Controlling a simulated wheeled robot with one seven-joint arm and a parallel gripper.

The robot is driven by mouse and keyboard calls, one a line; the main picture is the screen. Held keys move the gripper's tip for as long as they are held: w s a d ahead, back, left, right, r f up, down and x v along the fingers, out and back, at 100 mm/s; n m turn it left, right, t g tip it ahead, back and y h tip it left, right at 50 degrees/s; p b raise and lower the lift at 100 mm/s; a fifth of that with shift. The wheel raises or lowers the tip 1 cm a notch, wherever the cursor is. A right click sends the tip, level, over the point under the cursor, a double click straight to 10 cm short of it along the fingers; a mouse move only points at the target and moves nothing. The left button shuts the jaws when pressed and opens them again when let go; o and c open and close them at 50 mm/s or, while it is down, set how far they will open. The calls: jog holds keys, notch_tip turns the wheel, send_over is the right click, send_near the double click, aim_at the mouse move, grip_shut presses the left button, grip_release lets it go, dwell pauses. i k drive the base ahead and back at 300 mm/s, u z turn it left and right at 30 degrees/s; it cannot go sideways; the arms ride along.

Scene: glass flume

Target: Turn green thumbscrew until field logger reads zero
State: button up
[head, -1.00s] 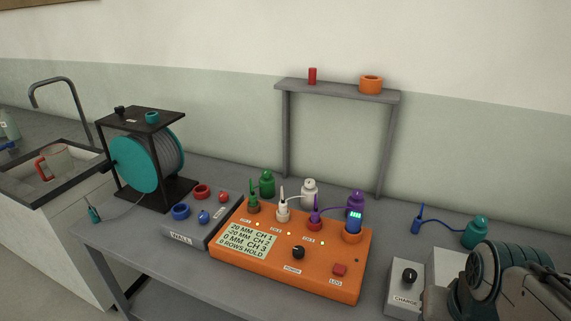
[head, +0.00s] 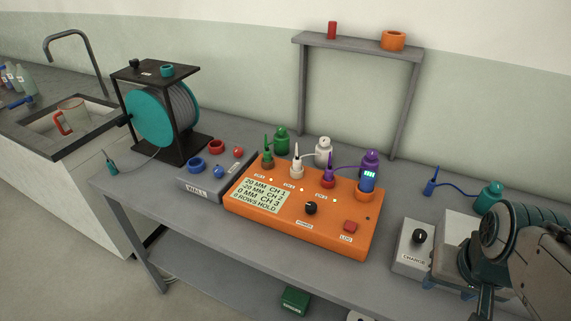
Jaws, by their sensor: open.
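The orange field logger (head: 300,215) lies on the grey bench. Its screen (head: 262,195) appears to read 20 MM CH 1, -20 MM CH 2, 0 MM CH 3, 0 ROWS HOLD. A green pointed plug-like piece (head: 267,153) stands upright at the logger's back left, with a rounded green piece (head: 282,140) behind it. I cannot tell whether either is the green thumbscrew. My arm fills the lower right corner over the bench end, but my gripper's fingertips do not show.
White and purple plugs stand along the logger. A grey tray (head: 205,190) and cable reel (head: 155,115) are left of it; a charge box (head: 412,250) is at right. A raised shelf (head: 360,45) stands behind. A green box (head: 295,301) is below the bench.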

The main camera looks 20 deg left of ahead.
aim_at(281, 130)
jog(key=z, duration=2.9)
jog(key=k, duration=1.85)
jog(key=u, duration=2.8)
jog(key=i, duration=0.5)
jog(key=z, duration=0.05)
